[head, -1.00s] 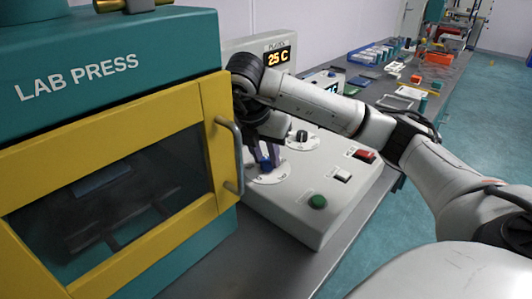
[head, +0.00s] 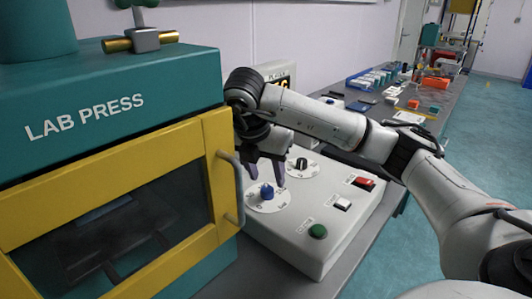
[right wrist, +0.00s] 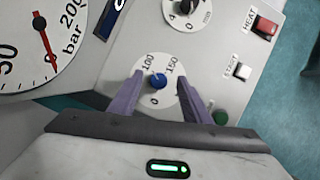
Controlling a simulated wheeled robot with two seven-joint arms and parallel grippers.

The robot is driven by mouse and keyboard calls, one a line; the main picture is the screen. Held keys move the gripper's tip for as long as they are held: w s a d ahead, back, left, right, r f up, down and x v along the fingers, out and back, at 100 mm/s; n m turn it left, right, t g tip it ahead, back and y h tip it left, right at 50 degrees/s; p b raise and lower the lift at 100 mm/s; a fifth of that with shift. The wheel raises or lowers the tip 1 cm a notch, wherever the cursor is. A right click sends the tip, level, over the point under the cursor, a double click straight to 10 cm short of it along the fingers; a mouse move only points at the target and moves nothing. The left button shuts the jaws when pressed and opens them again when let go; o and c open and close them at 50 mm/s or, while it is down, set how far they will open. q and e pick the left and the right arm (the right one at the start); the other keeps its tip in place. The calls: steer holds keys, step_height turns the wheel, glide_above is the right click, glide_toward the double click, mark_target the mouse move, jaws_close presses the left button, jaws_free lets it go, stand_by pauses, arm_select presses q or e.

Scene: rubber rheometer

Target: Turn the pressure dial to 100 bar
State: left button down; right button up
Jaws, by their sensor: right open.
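The pressure dial is a blue knob (head: 267,191) on a white round scale on the grey control panel. In the right wrist view the knob (right wrist: 157,81) sits between my right fingers, with 0, 100 and 150 printed around it. I cannot tell exactly where its pointer stands. My right gripper (head: 267,176) is open just above the knob, and its purple fingers appear clear of it. It also shows in the right wrist view (right wrist: 157,92). A gauge (right wrist: 35,50) marked bar, with a red needle, is partly cut off there. My left gripper is out of view.
The teal and yellow lab press (head: 110,190) stands close on the left, its door handle (head: 232,187) near my gripper. A black knob (head: 301,164), a red HEAT switch (head: 363,183), a white START switch (head: 342,204) and a green button (head: 318,231) are on the panel.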

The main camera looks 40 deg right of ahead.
mark_target(266, 191)
step_height(266, 191, up, 7)
steer(key=p, duration=0.2)
steer(key=shift+f, duration=0.15)
stand_by(0.3)
